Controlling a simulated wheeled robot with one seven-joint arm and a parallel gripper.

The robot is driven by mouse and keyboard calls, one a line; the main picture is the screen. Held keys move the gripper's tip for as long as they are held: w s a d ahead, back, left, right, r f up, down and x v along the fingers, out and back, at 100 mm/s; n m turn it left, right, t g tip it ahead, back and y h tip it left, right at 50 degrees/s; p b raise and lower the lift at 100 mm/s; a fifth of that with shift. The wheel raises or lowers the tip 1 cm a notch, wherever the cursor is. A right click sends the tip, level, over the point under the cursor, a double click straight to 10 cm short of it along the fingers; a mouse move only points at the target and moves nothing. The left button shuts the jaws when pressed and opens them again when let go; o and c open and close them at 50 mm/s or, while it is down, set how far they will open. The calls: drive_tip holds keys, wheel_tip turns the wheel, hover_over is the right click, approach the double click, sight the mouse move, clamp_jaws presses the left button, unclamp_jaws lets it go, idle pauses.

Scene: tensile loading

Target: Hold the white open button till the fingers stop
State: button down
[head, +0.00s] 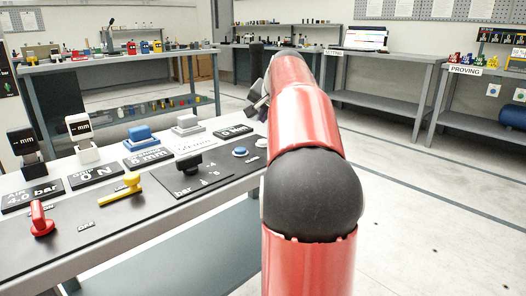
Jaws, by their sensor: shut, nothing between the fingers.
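My red arm reaches forward over the right end of the bench. My gripper (256,101), dark and small, shows only in part at the left of the arm's far end and looks shut and empty. A small round pale button (261,142) lies on the dark panel close to my arm, below my gripper in the picture. A small blue round button (239,151) is to its left. Their labels are too small to read. I cannot tell whether anything touches the pale button. The fingers of the machine cannot be made out.
The bench panel (108,230) carries a red lever (40,219), a yellow lever (127,187) and a black knob (188,164). Behind them stand a blue block (139,133) and a white block (187,122). Open floor (430,215) is at right.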

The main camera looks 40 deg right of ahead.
sight(264, 142)
drive_tip(key=shift+f+b, duration=1)
drive_tip(key=shift+f, duration=0.9)
idle(0.4)
drive_tip(key=shift+f, duration=0.45)
drive_tip(key=shift+f+b, duration=0.55)
drive_tip(key=shift+b, duration=0.05)
idle(1.5)
idle(0.9)
drive_tip(key=shift+r+p, duration=1)
wheel_tip(264, 142, up, 5)
drive_tip(key=p, duration=0.4)
drive_tip(key=shift+p, duration=0.35)
